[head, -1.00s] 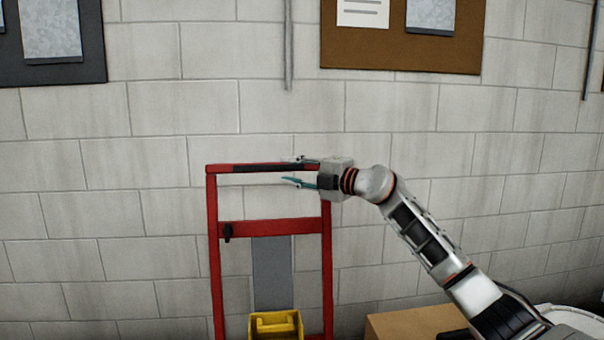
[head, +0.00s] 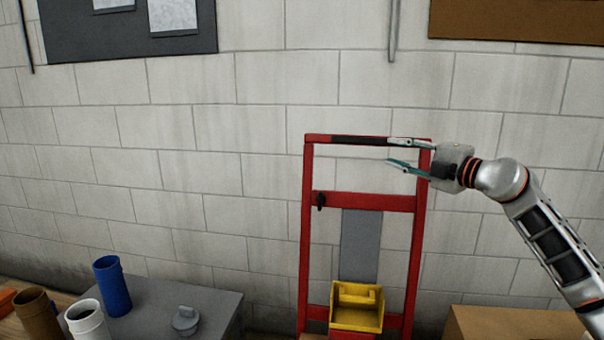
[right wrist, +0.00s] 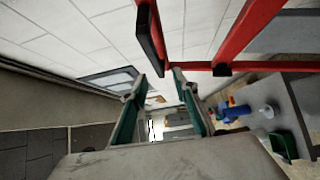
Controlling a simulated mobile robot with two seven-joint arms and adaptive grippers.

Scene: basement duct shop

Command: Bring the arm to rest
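My right gripper (head: 398,152) is raised in the head view, its two teal-lined fingers pointing left and spread apart. It overlaps the upper right corner of a red frame (head: 307,235) in the picture. In the right wrist view the fingers (right wrist: 156,105) are apart with nothing between them. The red frame's dark-gripped top bar (right wrist: 150,40) shows beyond the fingertips there; no contact is clear. My left gripper is not in view.
A yellow bin (head: 357,308) sits low on the red frame. At lower left a grey box (head: 160,305) bears a blue cylinder (head: 112,286) and a grey cap (head: 186,319). A cardboard box (head: 520,323) stands at lower right. A block wall is behind.

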